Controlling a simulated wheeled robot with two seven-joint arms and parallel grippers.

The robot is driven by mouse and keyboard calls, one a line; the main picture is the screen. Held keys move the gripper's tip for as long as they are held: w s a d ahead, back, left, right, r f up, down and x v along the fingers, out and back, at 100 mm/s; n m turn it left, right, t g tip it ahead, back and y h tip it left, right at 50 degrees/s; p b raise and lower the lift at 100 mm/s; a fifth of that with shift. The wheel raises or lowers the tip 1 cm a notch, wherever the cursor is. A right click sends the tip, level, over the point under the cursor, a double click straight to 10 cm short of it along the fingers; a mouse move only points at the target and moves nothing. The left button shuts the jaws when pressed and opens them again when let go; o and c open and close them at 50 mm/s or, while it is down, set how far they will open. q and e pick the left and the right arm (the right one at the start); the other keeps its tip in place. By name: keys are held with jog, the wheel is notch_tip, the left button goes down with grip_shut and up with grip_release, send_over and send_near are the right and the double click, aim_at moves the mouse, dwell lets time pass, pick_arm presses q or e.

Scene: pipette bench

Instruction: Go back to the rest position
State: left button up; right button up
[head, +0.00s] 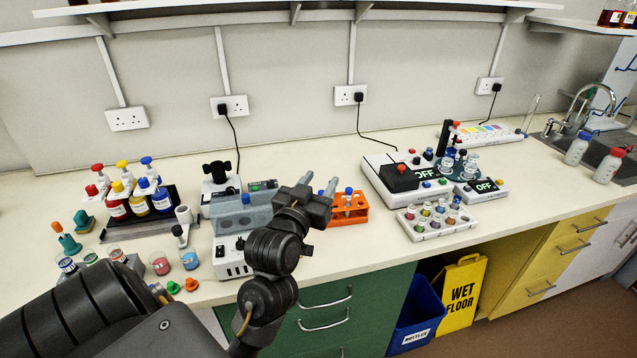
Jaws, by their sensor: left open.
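My left gripper (320,187) shows in the head view above the front of the bench (340,255), at the end of my dark left arm. Its two grey fingers point away from me and stand apart, with nothing seen between them. They are just left of and seemingly above the orange rack (349,208), which holds a blue-capped tube (348,193). I cannot tell whether a finger touches the rack. My arm hides part of the grey-blue device (240,218) behind it. My right gripper is not in the picture.
Pump bottles (140,190) and small jars stand at left. A white device (390,180) reading OFF and a vial rack (436,222) are at right. A sink (600,140) is at far right. Bare bench lies behind the racks. A blue bin (415,312) and yellow sign (463,290) stand below.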

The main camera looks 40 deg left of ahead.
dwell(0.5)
pick_arm(q)
jog(key=s+d+f+m+g+h, duration=0.2)
jog(key=s+d+f+g, duration=0.2)
jog(key=f, duration=0.6)
jog(key=s+d+f+m+g+h, duration=0.2)
jog(key=s+d+f+g, duration=0.15)
jog(key=f, duration=0.65)
jog(key=s+d+f+m+g+h, duration=0.1)
jog(key=s+d+f+g, duration=0.2)
jog(key=s+f, duration=0.4)
jog(key=s+d+f+g, duration=0.2)
jog(key=s+f+g, duration=0.25)
jog(key=s, duration=0.55)
notch_tip(320, 180, down, 27)
jog(key=s, duration=0.2)
jog(key=s+a+f+g, duration=0.2)
jog(key=s+f, duration=1.3)
jog(key=shift+s+a+m, duration=0.2)
jog(key=shift+a+m, duration=0.2)
